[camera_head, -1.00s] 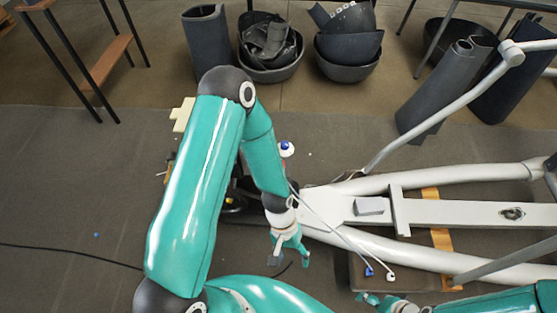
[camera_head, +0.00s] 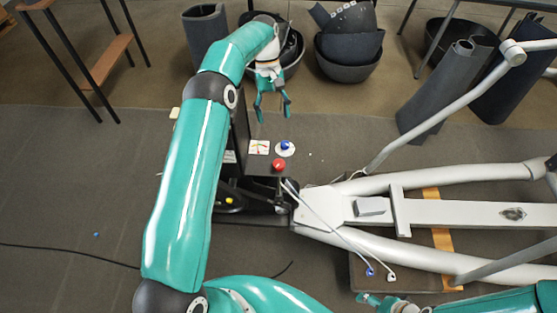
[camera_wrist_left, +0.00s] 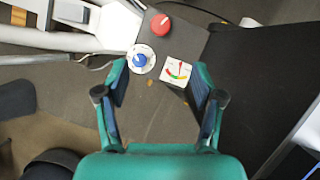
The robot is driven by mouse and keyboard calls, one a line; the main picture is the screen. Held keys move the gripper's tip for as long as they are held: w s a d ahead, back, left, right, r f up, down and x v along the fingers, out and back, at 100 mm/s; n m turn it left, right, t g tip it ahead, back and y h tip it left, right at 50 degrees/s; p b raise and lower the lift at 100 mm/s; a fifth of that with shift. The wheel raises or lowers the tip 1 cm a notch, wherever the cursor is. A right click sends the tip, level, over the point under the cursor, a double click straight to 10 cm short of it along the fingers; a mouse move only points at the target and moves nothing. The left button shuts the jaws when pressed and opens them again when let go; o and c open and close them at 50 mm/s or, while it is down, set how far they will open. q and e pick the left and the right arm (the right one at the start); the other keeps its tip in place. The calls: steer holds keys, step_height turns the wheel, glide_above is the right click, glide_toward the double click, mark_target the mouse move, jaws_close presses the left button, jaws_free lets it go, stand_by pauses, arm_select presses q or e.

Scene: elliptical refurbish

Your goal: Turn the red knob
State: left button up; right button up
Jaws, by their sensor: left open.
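The red knob (camera_head: 279,164) sits on a dark panel beside the white frame of the machine. It also shows in the left wrist view (camera_wrist_left: 160,24), near the top. My left gripper (camera_head: 273,110) is open and empty, beyond the red knob in the head view and apart from it. In the left wrist view its fingers (camera_wrist_left: 160,78) are spread, with the red knob ahead of the fingertips. My right gripper (camera_head: 374,300) shows only partly at the bottom edge of the head view; its opening is unclear.
A blue knob (camera_head: 285,147) on a white dial and a coloured gauge (camera_head: 259,147) are close to the red knob. The white machine frame (camera_head: 440,212) extends right. Black tubs (camera_head: 346,60) and rolled mats (camera_head: 440,90) stand at the back.

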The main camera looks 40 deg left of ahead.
mark_target(279, 163)
arm_select(q)
steer(key=p+x, duration=0.1)
steer(key=x, duration=1.5)
steer(key=shift+a+f, duration=0.1)
steer(key=shift+f, duration=0.3)
steer(key=shift+c, duration=0.4)
